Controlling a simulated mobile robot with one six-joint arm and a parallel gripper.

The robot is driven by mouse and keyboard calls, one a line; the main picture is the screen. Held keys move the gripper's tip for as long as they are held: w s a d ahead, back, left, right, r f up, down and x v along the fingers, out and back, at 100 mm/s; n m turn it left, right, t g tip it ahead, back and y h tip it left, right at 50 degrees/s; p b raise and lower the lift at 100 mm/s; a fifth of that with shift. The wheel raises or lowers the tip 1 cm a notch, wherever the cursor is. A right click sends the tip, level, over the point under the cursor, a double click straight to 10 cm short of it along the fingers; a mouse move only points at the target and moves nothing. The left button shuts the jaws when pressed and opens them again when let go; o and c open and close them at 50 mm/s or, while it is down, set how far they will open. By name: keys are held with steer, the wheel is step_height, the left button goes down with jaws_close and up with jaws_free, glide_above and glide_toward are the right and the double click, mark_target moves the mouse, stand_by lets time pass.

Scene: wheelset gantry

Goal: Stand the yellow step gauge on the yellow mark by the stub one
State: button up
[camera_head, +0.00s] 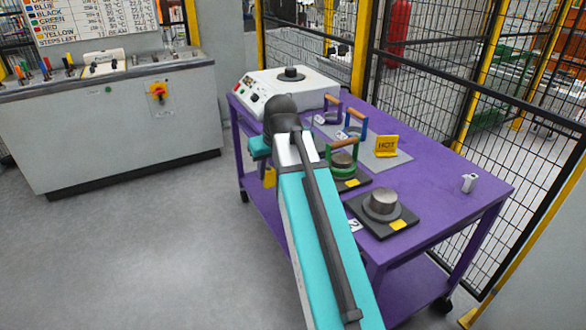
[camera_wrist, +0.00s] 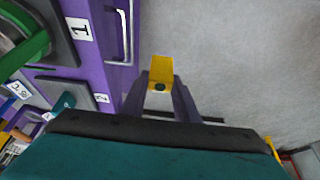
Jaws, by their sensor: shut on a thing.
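The yellow step gauge is held between the fingertips of my gripper (camera_wrist: 161,88); its yellow block (camera_wrist: 161,68) shows beyond them in the wrist view. In the head view the gauge (camera_head: 269,178) hangs beside the left edge of the purple table, over the floor. A plate with a green handled gauge (camera_head: 343,158) has a yellow mark (camera_head: 352,183). In the wrist view a label 1 (camera_wrist: 81,29) lies by a plate with a green part. A nearer plate (camera_head: 372,226) carries a bare metal stub (camera_head: 383,202) and another yellow mark (camera_head: 397,224). My arm hides part of the table.
Mesh fencing stands behind. Left floor is clear.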

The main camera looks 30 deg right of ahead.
steer(key=w+a+f, duration=0.1)
steer(key=w+a, duration=0.1)
steer(key=a, duration=0.4)
steer(key=shift+w+a+f+b, duration=0.15)
steer(key=shift+w+f+b, duration=0.1)
steer(key=shift+f+b, duration=0.1)
